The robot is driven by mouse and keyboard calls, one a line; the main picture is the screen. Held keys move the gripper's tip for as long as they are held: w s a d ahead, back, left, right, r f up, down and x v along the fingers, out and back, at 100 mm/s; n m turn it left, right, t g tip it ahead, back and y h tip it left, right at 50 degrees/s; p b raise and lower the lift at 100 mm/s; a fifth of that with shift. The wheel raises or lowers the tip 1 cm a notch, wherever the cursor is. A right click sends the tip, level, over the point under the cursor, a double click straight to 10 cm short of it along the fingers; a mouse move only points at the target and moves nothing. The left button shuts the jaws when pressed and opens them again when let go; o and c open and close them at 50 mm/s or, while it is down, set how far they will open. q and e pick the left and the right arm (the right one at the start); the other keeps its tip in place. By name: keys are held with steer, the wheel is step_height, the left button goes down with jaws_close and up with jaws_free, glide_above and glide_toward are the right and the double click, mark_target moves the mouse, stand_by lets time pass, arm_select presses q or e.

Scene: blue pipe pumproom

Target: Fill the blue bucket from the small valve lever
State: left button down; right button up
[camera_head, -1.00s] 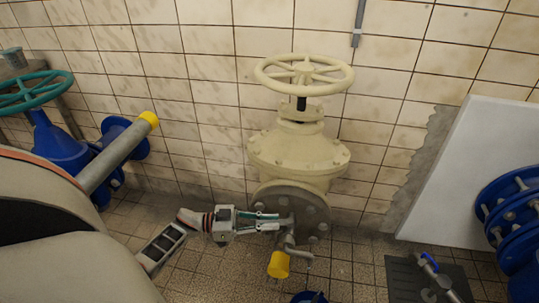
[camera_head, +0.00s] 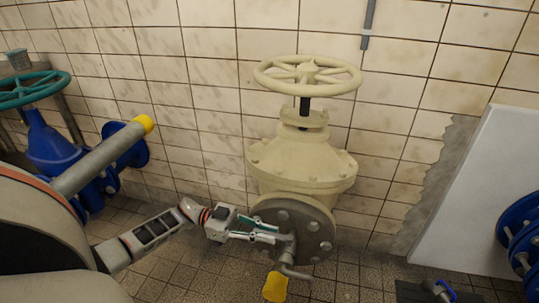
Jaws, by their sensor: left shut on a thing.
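The small valve (camera_head: 289,262) sits low on the front of the big cream valve's round flange, with a bent grey spout. A yellow piece (camera_head: 275,287) shows below it. My left gripper (camera_head: 277,238) comes in from the left and is shut at the top of this small valve, on what looks like its lever. The fingers largely hide the lever, so its exact angle is unclear. The blue bucket is not in view now. My right gripper is not in view.
The cream valve (camera_head: 302,165) with its handwheel (camera_head: 307,76) stands against the tiled wall. A blue valve with a green wheel (camera_head: 35,90) and a yellow-capped pipe (camera_head: 104,155) are left. A white panel (camera_head: 470,190) and blue flanges (camera_head: 518,235) are right.

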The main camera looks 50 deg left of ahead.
arm_select(q)
steer(key=shift+w+a+r, duration=0.1)
steer(key=c, duration=2)
jaws_free()
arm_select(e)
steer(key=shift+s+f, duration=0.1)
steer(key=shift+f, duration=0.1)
arm_select(q)
steer(key=v, duration=1.2)
